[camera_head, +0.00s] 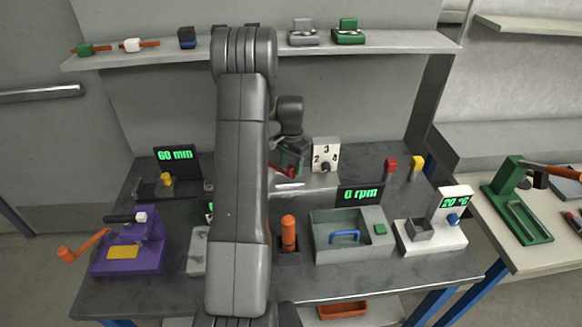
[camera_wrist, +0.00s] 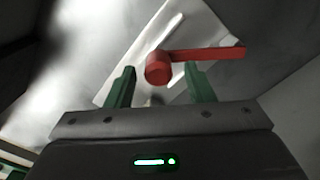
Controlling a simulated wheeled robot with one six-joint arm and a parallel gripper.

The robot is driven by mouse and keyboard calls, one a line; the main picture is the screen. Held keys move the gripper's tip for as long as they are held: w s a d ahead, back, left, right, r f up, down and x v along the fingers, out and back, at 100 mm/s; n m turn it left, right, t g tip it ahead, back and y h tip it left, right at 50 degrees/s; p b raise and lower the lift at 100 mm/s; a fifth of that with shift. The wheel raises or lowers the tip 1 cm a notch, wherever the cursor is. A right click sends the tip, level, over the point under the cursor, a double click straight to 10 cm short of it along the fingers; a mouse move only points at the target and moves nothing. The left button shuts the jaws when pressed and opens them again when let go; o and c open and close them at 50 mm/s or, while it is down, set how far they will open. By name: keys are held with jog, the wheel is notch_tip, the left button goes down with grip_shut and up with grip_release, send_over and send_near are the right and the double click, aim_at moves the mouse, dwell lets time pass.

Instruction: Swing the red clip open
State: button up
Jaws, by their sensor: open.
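The red clip (camera_wrist: 205,54) shows in the wrist view as a round hub with a flat bar running right from it. It lies over a pale plate (camera_wrist: 140,62). In the head view a red bar (camera_head: 284,171), apparently the clip, shows just below my gripper, partly hidden by my arm. My gripper (camera_wrist: 159,72) is open, its two green fingers apart. The hub appears between the fingertips in the picture, and the bar passes above the right finger. I cannot tell whether either finger touches the clip. In the head view my gripper (camera_head: 290,154) is at the back of the bench.
A white dial panel (camera_head: 326,154) stands just right of my gripper. Red (camera_head: 391,164) and yellow (camera_head: 416,163) pieces stand farther right. In front are an orange-handled piece (camera_head: 288,232) and a grey basin (camera_head: 325,241). A shelf (camera_head: 130,60) runs above the bench.

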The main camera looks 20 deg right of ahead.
jog(key=shift+s+f, duration=0.1)
jog(key=shift+f, duration=1.05)
grip_shut()
